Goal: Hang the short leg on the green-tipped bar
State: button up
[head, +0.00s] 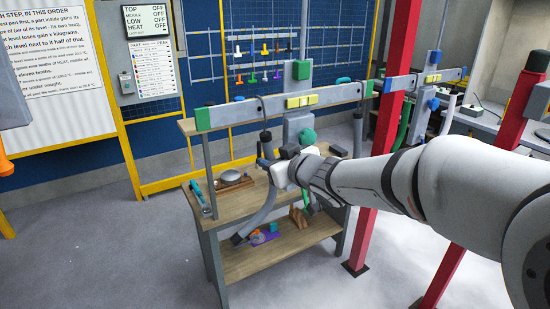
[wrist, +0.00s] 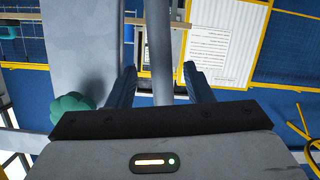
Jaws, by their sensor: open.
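The green-tipped bar (head: 235,111) is a grey beam with a green left end and yellow blocks at its middle. A grey curved leg (head: 261,212) with a dark foot hangs down in front of the bench. A dark hook at its upper end appears to loop over the bar, right of the green end. My gripper (head: 271,162) is at the leg's upper part and hides some of it. In the wrist view, a grey rod (wrist: 159,50), apparently this leg, runs between the spread fingers, with gaps on both sides.
A wooden bench (head: 238,203) stands below the bar, with tools on top and small coloured parts on its shelf. A grey column with green knobs (head: 307,136) stands behind the bar. Red posts (head: 385,130) and a second bar (head: 452,75) are at right. Floor is clear at left.

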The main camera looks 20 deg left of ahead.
jog(key=p+v, duration=0.3)
jog(key=v, duration=0.4)
jog(key=shift+s+d, duration=0.2)
jog(key=shift+d, duration=0.05)
jog(key=shift+r, duration=0.15)
dwell(0.6)
